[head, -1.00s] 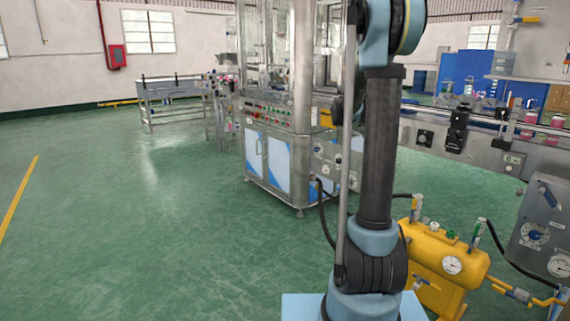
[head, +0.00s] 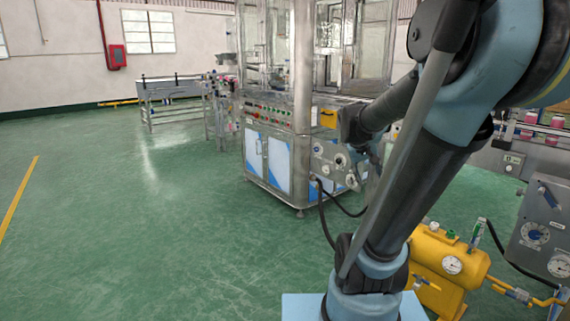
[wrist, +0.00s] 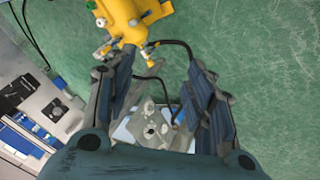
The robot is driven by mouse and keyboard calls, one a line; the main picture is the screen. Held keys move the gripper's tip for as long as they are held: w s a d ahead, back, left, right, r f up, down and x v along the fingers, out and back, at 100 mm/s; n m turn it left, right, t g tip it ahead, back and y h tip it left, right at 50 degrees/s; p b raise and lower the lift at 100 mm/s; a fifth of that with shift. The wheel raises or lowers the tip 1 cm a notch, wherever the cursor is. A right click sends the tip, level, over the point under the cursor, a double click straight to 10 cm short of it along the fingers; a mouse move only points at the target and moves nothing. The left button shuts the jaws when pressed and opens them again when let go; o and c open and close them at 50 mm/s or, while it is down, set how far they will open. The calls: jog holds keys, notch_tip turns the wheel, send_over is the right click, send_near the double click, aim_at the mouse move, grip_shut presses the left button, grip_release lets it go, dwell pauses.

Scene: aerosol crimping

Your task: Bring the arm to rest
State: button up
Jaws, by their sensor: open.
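My gripper (wrist: 158,78) shows in the wrist view with its two dark fingers spread wide apart and nothing held between them. Pale grey and white parts lie below the gap between the fingers; I cannot tell how far off they are. In the head view my arm leans to the right with its elbow high at the upper right, and the forearm folds back toward the middle.
A glass-walled crimping machine (head: 268,160) stands behind the arm. A yellow tank (head: 425,255) with gauges is at lower right, also in the wrist view (wrist: 128,22). A grey gauge panel (head: 545,235) stands at the right edge. Open green floor (head: 130,230) lies left.

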jog(key=s+a+f+y, duration=0.1)
jog(key=s+a+f, duration=0.2)
jog(key=s, duration=0.3)
jog(key=s+a+f+g+y, duration=0.1)
jog(key=s+a+f+y, duration=0.1)
jog(key=s, duration=0.4)
jog(key=s+a+f+y, duration=0.1)
jog(key=s+a+f, duration=0.3)
jog(key=s+f, duration=0.2)
jog(key=shift+s+a+f+n+g+y, duration=0.2)
jog(key=shift+a+n+g+y, duration=0.1)
jog(key=shift+a+g, duration=0.1)
